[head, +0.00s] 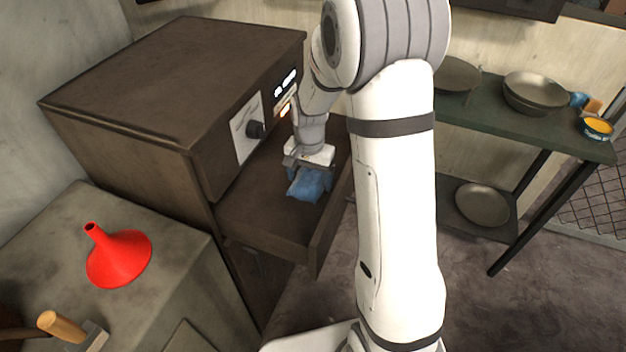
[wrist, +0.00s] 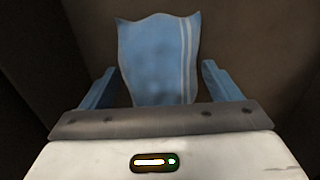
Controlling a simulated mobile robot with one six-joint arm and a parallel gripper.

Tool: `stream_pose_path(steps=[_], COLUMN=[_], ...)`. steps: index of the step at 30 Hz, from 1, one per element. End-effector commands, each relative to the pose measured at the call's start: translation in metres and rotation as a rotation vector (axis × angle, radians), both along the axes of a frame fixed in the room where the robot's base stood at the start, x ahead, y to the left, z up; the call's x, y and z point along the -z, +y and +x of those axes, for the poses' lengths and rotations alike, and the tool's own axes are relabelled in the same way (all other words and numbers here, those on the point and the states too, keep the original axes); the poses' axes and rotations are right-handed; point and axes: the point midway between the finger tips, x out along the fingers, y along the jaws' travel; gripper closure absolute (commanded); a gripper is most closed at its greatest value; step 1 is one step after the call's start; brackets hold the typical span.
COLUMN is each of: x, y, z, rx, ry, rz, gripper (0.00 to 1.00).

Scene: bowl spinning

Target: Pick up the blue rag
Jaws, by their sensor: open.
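The blue rag (head: 305,188) lies on the floor of the brown open drawer (head: 262,222) under my gripper in the head view. In the wrist view the rag (wrist: 158,55) is light blue with pale stripes near its right side. My gripper (wrist: 158,82) is open, with one blue finger on each side of the rag and a gap to each. The rag's near end is hidden behind the gripper body. My gripper (head: 310,178) reaches down into the drawer in the head view. I cannot tell whether the fingertips touch the drawer floor.
The brown cabinet (head: 150,90) with a knob panel rises left of the drawer. The drawer's front wall (head: 330,215) stands close to my gripper. A red funnel (head: 119,258) and a wooden-handled tool (head: 70,330) lie on the near-left counter. A green table (head: 560,135) with pans stands at right.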

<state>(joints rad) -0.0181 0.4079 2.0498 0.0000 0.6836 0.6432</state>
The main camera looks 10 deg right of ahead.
Motion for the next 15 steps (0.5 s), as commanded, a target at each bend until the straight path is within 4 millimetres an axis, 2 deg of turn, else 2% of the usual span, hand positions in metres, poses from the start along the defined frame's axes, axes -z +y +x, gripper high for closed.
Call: stream_pose_path(steps=[2,15], x=[-0.0003,-0.0006], y=[-0.0002,-0.0007], z=[0.0,-0.0001], rx=[0.0,0.001], ry=[0.0,0.0], rz=[0.0,0.0], gripper=[0.16,0.52])
